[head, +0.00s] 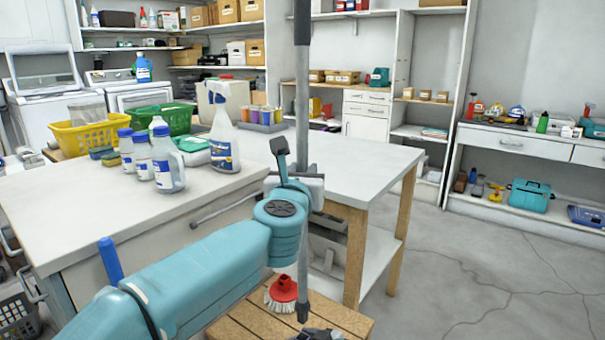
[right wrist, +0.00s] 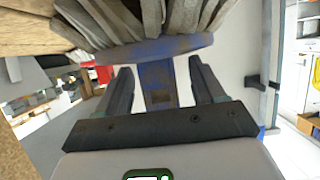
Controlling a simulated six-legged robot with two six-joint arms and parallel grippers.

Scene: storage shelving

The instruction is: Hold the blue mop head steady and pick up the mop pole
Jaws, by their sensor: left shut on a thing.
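The mop pole (head: 302,110) is a long grey rod standing nearly upright, with a dark grip at the top and a dark lower end. My left gripper (head: 303,186) is shut on its middle, in front of the white worktable. The blue mop head (right wrist: 157,85) shows in the right wrist view, with grey strands spreading above its blue bar. My right gripper (right wrist: 158,90) has its two dark fingers on either side of the blue socket, with visible gaps, so it looks open around it. The mop head is not clearly visible in the head view.
A wooden slatted surface (head: 240,325) at the bottom holds a red brush (head: 281,292) with white bristles. The white worktable (head: 350,160) carries a spray bottle (head: 222,135), several blue-capped bottles, a yellow basket (head: 88,133) and a green basket. Floor to the right is clear.

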